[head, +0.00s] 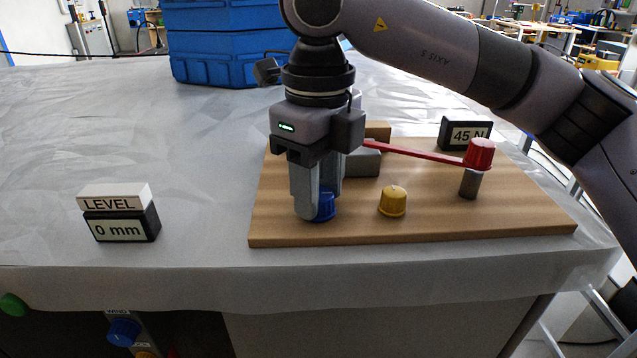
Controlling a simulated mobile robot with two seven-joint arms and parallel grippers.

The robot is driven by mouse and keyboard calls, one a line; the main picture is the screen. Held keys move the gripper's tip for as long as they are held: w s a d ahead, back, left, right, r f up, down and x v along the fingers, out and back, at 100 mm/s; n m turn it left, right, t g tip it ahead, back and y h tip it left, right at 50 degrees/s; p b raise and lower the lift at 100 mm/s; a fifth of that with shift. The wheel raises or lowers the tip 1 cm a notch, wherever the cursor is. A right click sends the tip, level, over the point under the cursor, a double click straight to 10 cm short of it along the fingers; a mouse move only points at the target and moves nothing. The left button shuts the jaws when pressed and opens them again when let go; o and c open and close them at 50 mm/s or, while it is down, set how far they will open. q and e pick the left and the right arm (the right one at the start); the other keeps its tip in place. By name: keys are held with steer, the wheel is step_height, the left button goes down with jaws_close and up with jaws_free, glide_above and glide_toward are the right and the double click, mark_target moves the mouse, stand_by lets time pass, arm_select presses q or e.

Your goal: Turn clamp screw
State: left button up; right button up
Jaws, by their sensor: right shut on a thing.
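My right gripper (318,205) points down over the left part of a wooden board (450,215). It is shut on a blue knob (325,207), which is partly hidden by the fingers. A yellow knob (393,201) stands on the board just right of it. A red lever (420,154) runs from behind the gripper to a red cap (480,152) above a grey post (469,184). A grey block (363,161) sits behind the gripper, partly hidden. I cannot tell which part is the clamp screw. My left gripper is not in view.
A display reading 45 N (467,134) stands at the board's back right. A display reading 0 mm (122,225), labelled LEVEL, stands at the left. Blue crates (225,45) stand at the back. The tabletop (130,130) between is clear.

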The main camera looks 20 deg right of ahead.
steer(key=o, duration=1.1)
steer(key=shift+c, duration=0.2)
steer(key=shift+r, duration=0.1)
step_height(320, 180, up, 7)
steer(key=shift+r+p, duration=0.1)
steer(key=shift+p, duration=0.5)
